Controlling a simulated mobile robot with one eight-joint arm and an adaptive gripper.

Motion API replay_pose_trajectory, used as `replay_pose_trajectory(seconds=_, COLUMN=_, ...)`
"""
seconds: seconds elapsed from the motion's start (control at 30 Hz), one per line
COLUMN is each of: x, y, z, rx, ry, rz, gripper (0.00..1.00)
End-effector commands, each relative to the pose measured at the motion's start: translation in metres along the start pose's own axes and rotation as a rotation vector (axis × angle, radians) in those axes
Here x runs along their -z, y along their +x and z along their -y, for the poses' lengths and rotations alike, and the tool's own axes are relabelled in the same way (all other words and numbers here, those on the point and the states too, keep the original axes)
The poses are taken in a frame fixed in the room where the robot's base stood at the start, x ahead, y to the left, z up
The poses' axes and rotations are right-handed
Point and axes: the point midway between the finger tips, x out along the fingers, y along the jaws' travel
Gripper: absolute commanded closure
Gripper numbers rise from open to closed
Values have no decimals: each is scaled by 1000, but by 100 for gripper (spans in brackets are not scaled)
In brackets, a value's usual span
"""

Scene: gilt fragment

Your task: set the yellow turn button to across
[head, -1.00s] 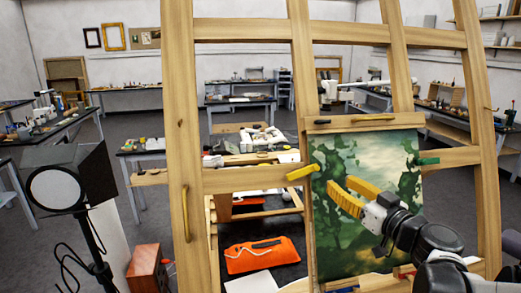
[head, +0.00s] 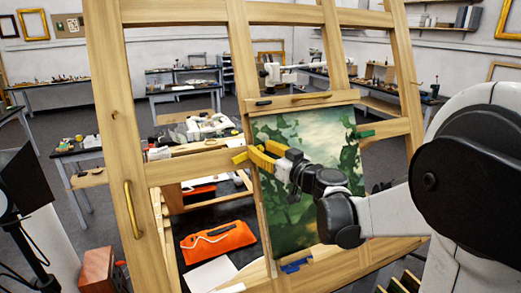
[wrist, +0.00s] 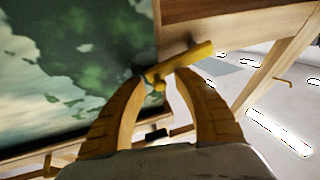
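The yellow turn button (head: 240,157) sits on the wooden easel frame at the left edge of the green landscape painting (head: 292,222). In the wrist view the yellow button (wrist: 195,57) lies tilted, with its lower left end near the painting's edge. My gripper (head: 258,153) has yellow-orange fingers and is right beside the button in the head view. In the wrist view my gripper (wrist: 162,78) is open, its fingertips on either side of the button's lower end. Whether either finger touches the button I cannot tell.
A green button (head: 365,134) sits at the painting's right edge and a blue one (head: 296,266) below it. A wooden bar (head: 300,101) crosses above the painting. An orange pouch (head: 218,241) lies behind the easel. A lamp (head: 20,190) stands at left.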

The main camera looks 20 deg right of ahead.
Motion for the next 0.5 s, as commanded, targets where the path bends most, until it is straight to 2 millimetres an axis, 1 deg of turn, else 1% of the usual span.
replay_pose_trajectory(seconds=0.03, x=0, y=0, z=0, rx=0, ry=0, rz=0, gripper=71)
replay_pose_trajectory(seconds=0.07, x=0, y=0, z=0, rx=0, ry=0, rz=0, gripper=80)
replay_pose_trajectory(seconds=0.1, x=0, y=0, z=0, rx=0, ry=0, rz=0, gripper=92)
replay_pose_trajectory(seconds=0.13, x=0, y=0, z=0, rx=0, ry=0, rz=0, gripper=100)
replay_pose_trajectory(seconds=0.5, x=-1, y=0, z=1, rx=-1, ry=6, rz=-1, gripper=100)
